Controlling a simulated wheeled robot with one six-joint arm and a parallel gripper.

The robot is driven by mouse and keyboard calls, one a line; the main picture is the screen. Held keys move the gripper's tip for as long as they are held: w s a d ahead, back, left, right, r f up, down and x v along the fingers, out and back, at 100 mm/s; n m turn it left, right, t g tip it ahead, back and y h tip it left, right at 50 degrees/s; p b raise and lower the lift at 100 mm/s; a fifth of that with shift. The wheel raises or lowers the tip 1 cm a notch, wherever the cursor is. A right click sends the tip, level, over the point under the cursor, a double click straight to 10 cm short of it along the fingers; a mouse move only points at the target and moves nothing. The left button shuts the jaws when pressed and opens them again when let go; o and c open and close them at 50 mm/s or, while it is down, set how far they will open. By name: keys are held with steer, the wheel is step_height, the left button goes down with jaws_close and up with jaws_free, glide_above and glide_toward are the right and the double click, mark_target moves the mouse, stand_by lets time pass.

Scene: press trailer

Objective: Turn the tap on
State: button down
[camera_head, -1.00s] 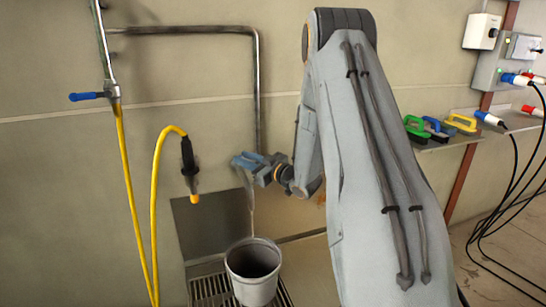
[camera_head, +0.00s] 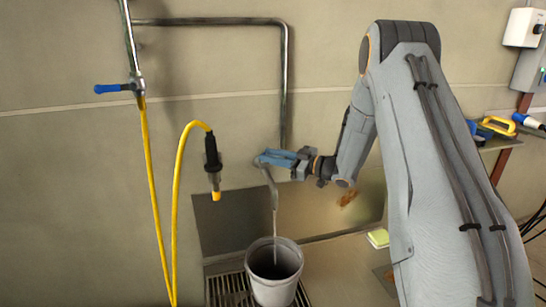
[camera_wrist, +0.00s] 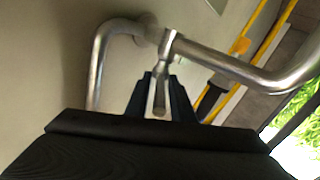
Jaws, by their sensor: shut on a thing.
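The tap's metal spout (camera_head: 271,187) curves down from the wall pipe, above a grey bucket (camera_head: 274,287) on a floor grate. A thin pale streak, which looks like water, runs from the spout's end down into the bucket. My gripper (camera_head: 277,158) is at the tap, with its blue fingers at the top of the spout. In the wrist view the tap's lever (camera_wrist: 161,92) lies between the fingers of my gripper (camera_wrist: 160,108), which are shut on it. In the head view the fingers hide the lever.
A yellow hose with a black nozzle (camera_head: 212,155) hangs left of the tap. A blue-handled valve (camera_head: 112,89) sits on the pipe further left. A shelf at right holds brushes (camera_head: 497,126). A yellow sponge (camera_head: 378,238) lies right of the bucket.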

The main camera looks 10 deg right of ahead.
steer(key=shift+w+d+r, duration=0.1)
steer(key=shift+r, duration=0.05)
steer(key=c, duration=1.8)
jaws_free()
steer(key=shift+v, duration=3.9)
